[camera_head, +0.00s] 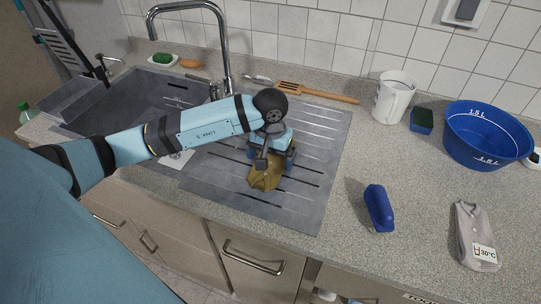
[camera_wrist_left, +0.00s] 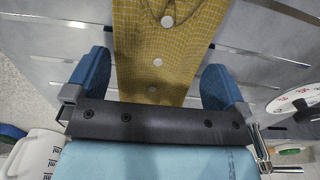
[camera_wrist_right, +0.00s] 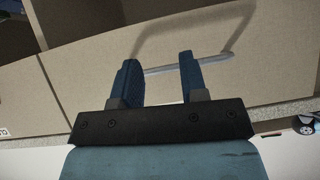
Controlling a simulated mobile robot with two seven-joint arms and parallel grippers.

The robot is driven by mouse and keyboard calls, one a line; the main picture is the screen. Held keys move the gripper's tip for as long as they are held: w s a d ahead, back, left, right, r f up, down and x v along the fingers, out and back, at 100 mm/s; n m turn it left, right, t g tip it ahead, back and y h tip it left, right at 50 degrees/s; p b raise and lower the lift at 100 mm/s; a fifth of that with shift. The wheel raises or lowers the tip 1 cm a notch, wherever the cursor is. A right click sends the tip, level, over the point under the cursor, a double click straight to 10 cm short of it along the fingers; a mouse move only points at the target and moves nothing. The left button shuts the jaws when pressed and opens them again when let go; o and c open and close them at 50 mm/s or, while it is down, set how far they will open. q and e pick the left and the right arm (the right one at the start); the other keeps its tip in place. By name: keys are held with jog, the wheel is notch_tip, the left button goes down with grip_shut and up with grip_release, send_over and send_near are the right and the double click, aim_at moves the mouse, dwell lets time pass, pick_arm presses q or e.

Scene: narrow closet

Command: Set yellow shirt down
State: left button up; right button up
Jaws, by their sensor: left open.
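The yellow shirt (camera_head: 265,175) is on the ribbed metal drainboard of the sink (camera_head: 310,190), under my left gripper (camera_head: 269,160). In the left wrist view the checked shirt (camera_wrist_left: 165,40) with white buttons stretches away between the fingers. My left gripper (camera_wrist_left: 155,90) is open, with a blue finger on each side of the shirt and gaps beside the cloth. Part of the shirt is hidden by the gripper in the head view. My right gripper (camera_wrist_right: 160,80) is open and empty, facing the cabinet fronts (camera_wrist_right: 90,70).
A grey folded shirt with a 30°C tag (camera_head: 474,235) lies on the right counter. A wooden spatula (camera_head: 315,92) and the tap (camera_head: 222,45) are behind.

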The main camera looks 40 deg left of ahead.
aim_at(271, 156)
pick_arm(q)
notch_tip(271, 156, up, 12)
jog(key=shift+b, duration=0.45)
